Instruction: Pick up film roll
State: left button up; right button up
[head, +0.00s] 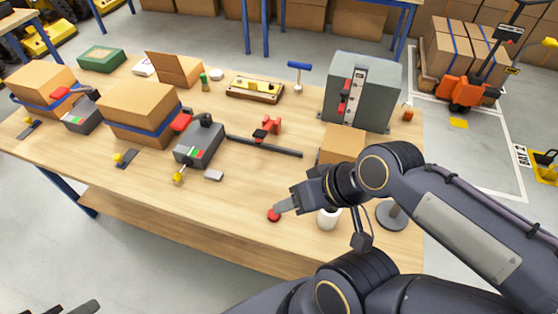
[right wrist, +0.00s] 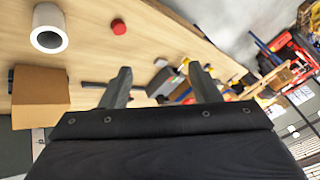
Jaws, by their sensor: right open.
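The film roll (head: 329,219) looks like a short white cylinder on the table near its front edge, partly hidden by my right arm in the head view. In the right wrist view the film roll (right wrist: 48,28) shows a dark hole in its end and lies at the upper left, outside the fingers. My right gripper (head: 287,202) is open and empty, left of the roll in the head view; its two fingers stand apart in the right wrist view (right wrist: 162,80). Dark tips, perhaps my left gripper (head: 72,308), just show at the bottom left edge.
A red round cap (head: 274,215) lies by the right fingertips. A small cardboard box (head: 342,144) stands behind the right gripper, and a grey round base (head: 391,215) stands right of the roll. Strapped boxes, tools and a grey cabinet (head: 365,90) fill the back. The front left strip is clear.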

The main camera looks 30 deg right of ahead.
aim_at(327, 218)
jog(key=l+z, duration=0.2)
jog(key=z, duration=1.45)
